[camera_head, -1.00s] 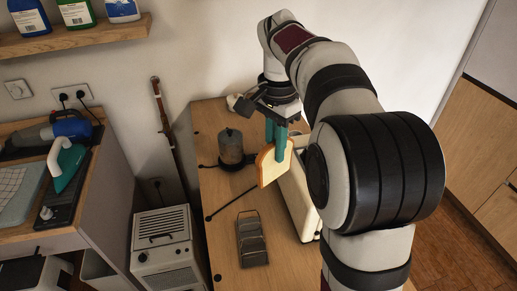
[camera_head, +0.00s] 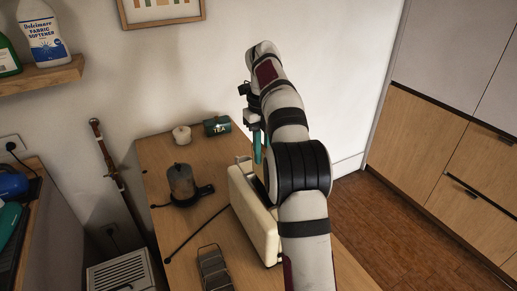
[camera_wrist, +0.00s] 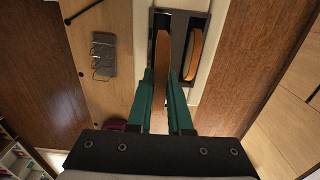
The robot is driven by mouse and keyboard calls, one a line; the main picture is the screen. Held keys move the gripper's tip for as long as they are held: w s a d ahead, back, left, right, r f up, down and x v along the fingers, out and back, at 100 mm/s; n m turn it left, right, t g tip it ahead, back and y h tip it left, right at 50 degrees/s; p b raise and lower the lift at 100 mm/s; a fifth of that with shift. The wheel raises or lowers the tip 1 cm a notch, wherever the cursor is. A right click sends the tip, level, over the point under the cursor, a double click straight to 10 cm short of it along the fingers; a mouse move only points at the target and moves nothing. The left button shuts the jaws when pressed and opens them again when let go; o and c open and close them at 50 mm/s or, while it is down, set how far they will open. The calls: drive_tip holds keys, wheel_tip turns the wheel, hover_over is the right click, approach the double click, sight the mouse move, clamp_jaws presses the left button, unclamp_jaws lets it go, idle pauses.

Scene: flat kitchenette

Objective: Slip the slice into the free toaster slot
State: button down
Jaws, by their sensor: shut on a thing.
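My gripper (camera_head: 258,148) has green fingers and is above the far end of the cream toaster (camera_head: 255,220) in the head view. In the wrist view my gripper (camera_wrist: 160,100) is shut on a bread slice (camera_wrist: 162,65), seen edge-on and pointing away from the wrist. The slice lies over the left part of the dark top of the toaster (camera_wrist: 219,35). A second slice (camera_wrist: 194,52) sits in the right slot. Whether the held slice's lower edge is above or inside the left slot I cannot tell. The head view hides the held slice behind my arm.
A wire toast rack (camera_head: 213,270) stands left of the toaster on the wooden table (camera_head: 165,235).

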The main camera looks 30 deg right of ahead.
drive_tip(key=shift+f, duration=3.25)
drive_tip(key=c, duration=0.8)
unclamp_jaws()
drive_tip(key=shift+o, duration=0.2)
wheel_tip(320, 180, up, 8)
drive_tip(key=shift+f, duration=0.1)
